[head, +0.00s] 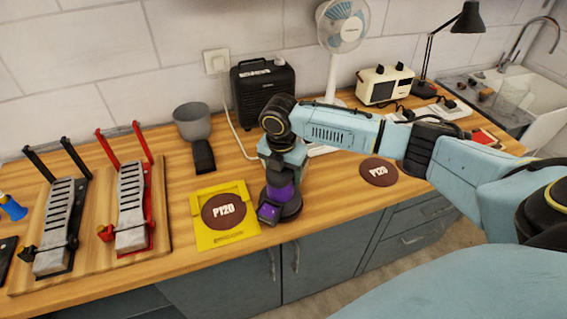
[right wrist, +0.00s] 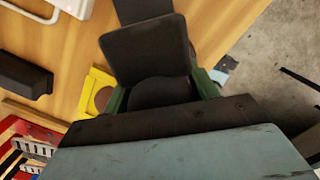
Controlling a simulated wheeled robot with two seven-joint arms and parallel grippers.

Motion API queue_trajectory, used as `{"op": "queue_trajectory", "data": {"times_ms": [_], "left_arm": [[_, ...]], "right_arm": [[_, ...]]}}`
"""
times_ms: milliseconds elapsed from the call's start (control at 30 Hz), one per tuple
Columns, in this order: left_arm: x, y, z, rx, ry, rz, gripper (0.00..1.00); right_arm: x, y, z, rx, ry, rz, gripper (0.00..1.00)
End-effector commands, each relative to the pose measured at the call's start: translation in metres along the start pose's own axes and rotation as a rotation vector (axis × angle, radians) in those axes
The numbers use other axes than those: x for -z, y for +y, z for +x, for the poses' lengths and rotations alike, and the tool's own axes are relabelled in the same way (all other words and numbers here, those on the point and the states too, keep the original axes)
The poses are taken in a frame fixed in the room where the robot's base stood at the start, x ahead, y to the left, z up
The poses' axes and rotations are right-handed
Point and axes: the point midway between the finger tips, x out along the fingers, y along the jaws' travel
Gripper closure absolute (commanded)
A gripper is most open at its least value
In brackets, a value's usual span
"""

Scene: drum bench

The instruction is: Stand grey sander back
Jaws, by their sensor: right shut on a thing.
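A grey cup-shaped thing (head: 193,122) with a dark block-like part (head: 203,155) stands on the bench left of the black box; I cannot tell for sure that it is the grey sander. My right gripper (head: 284,165) points down and is shut on a purple tool (head: 281,195) with a dark round base. The tool is upright at the bench's front edge, just right of the yellow tray (head: 247,231). I cannot tell whether its base touches the bench. In the right wrist view a dark part of it (right wrist: 150,50) shows between the fingers. My left gripper is not in view.
A brown P120 disc (head: 223,212) lies in the yellow tray and another (head: 378,171) lies on the bench. Two clamp-like racks, black (head: 60,222) and red (head: 131,205), stand left. A black box (head: 264,90), fan (head: 342,27), cream device (head: 384,85) and lamp (head: 430,60) stand behind.

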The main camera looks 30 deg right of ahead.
Motion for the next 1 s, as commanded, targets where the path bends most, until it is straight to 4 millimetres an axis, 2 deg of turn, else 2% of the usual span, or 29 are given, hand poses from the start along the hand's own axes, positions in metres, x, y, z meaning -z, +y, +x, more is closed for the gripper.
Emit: {"op": "queue_trajectory", "data": {"times_ms": [367,900,933,1000], "left_arm": [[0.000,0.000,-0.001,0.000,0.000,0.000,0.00],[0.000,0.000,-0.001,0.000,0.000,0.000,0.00],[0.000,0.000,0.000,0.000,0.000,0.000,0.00],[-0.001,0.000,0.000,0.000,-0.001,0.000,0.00]], "right_arm": [[-0.001,0.003,0.003,-0.009,-0.003,0.002,1.00],[0.002,0.001,0.019,-0.003,-0.001,0.002,1.00],[0.004,-0.002,0.022,0.004,0.001,0.000,0.40],[0.004,-0.002,0.022,0.004,0.001,0.000,0.31]]}}
